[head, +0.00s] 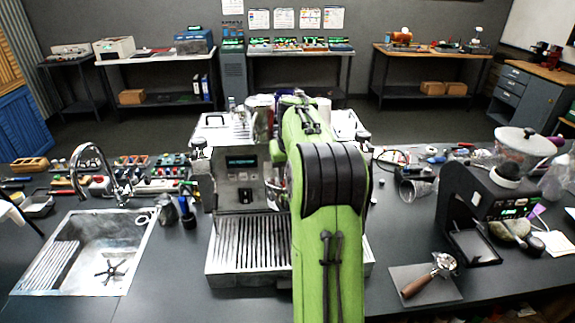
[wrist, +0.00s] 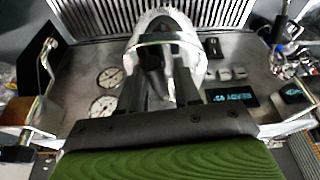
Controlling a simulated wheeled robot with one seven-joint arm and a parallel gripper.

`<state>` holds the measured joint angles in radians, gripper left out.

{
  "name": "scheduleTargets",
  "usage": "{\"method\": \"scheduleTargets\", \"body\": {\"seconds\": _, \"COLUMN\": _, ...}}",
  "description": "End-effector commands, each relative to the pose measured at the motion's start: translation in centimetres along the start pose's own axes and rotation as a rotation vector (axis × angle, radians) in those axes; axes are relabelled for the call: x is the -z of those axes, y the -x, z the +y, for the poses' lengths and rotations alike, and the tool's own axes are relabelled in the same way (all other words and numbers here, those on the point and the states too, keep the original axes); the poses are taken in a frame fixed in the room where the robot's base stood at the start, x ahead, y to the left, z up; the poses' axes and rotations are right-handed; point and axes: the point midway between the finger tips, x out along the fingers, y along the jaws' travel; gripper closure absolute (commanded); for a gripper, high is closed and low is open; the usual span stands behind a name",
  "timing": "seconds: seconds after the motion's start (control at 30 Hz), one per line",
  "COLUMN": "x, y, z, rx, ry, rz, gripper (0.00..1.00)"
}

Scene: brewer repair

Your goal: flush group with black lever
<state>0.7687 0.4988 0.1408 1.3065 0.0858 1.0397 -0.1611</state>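The espresso machine (head: 240,180) stands mid-counter in the head view, its right half hidden by my green arm. In the wrist view its steel front panel (wrist: 85,60) spreads below my gripper (wrist: 160,62). The two dark fingers are apart, in front of a rounded bright metal part, the group (wrist: 196,48). A dark piece, perhaps the black lever (wrist: 152,58), shows between the fingers; I cannot tell whether they touch it. A short black knob (wrist: 213,47) stands right of the group. My gripper is hidden in the head view.
Two round gauges (wrist: 110,77) sit left of the fingers and a lit display (wrist: 230,97) right. A sink (head: 85,255) lies left of the machine; a grinder (head: 485,200) and a portafilter (head: 430,275) lie right.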

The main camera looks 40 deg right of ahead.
Motion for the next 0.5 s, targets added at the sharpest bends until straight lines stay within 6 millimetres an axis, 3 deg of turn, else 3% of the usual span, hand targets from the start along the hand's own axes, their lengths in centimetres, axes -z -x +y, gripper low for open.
{"method": "scheduleTargets", "body": {"seconds": 0.5, "x": 0.4, "y": 0.1, "z": -2.6, "rx": -0.091, "ry": -0.293, "rz": 0.001, "gripper": 0.68}}
